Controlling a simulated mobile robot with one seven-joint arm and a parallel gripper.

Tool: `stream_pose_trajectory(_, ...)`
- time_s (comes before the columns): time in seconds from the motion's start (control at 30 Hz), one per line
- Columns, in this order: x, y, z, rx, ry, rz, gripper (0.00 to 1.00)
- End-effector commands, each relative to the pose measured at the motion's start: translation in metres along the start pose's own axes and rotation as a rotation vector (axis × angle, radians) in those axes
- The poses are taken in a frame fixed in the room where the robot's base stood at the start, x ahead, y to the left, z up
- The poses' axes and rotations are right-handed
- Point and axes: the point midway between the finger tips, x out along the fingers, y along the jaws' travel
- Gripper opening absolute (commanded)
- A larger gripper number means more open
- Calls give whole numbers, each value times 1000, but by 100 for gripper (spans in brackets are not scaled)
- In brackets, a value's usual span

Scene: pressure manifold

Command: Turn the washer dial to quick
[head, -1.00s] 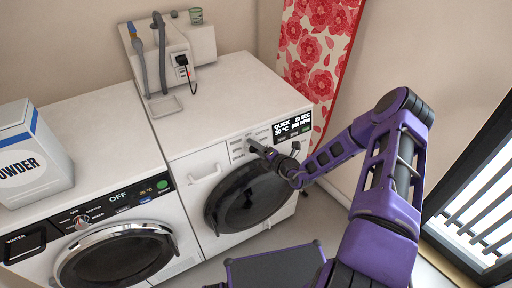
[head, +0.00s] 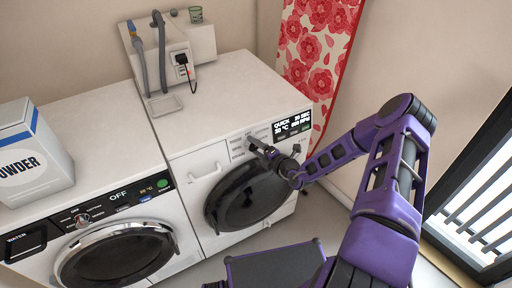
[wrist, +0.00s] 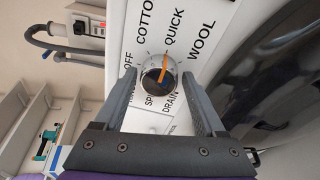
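The washer dial (wrist: 157,73) is a round silver and black knob with an orange pointer. In the wrist view its orange end points towards the QUICK label (wrist: 174,27). The washer's display (head: 292,124) reads QUICK. My gripper (wrist: 158,72) is open, with one finger on each side of the dial and a visible gap to it.
A second machine (head: 92,206) on the left shows OFF. A powder box (head: 30,155) stands on it. Hoses and a plug (head: 181,60) are behind the washer.

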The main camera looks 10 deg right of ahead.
Motion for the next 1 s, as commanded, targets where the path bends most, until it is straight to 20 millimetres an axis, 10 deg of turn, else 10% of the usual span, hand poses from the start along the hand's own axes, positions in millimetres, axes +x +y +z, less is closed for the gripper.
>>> stream_pose_trajectory(0.47,-7,0,2,-1,-3,0,88)
stream_pose_trajectory(1.0,-127,0,2,0,-4,-1,88)
